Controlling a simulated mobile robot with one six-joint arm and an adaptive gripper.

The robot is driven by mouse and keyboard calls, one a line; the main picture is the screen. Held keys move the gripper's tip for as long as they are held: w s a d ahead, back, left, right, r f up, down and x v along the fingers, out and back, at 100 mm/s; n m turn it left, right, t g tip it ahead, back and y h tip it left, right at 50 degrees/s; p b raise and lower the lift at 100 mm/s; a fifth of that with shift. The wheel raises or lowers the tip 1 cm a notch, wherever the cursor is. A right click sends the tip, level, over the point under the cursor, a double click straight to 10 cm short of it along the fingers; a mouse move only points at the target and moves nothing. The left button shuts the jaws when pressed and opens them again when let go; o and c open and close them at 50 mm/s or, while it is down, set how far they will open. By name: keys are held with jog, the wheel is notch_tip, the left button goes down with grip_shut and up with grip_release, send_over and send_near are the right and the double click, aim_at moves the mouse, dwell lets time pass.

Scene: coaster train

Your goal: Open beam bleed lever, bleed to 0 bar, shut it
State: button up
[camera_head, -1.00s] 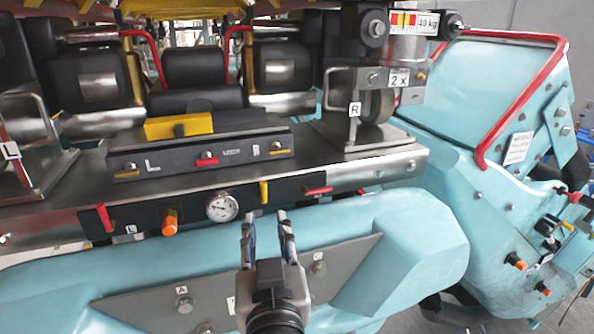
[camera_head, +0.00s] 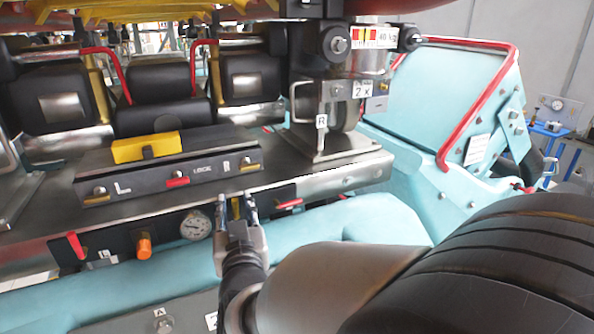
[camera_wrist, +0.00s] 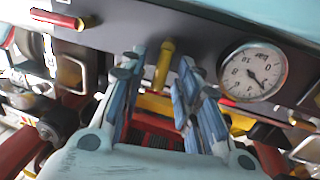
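A short yellow lever (camera_head: 237,207) hangs from the dark panel strip on the beam's front, right of a round white pressure gauge (camera_head: 195,224). Any label naming it is not readable. My gripper (camera_head: 236,211) is open at the panel, its fingertips one on each side of the lever. In the wrist view, the yellow lever (camera_wrist: 164,64) stands between my open fingers (camera_wrist: 157,85), with gaps showing on both sides. The gauge (camera_wrist: 253,73) shows at right there, dial upside down. Its needle is off the dial's middle, but I cannot read the value surely.
The panel also carries a red lever (camera_head: 75,245) and an orange knob (camera_head: 144,246) at left, and a red handle (camera_head: 289,204) right of my gripper. Above is a lock bar with a yellow block (camera_head: 146,147). Turquoise bodywork (camera_head: 370,222) lies close below.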

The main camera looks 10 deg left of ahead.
grip_shut()
dwell(0.3)
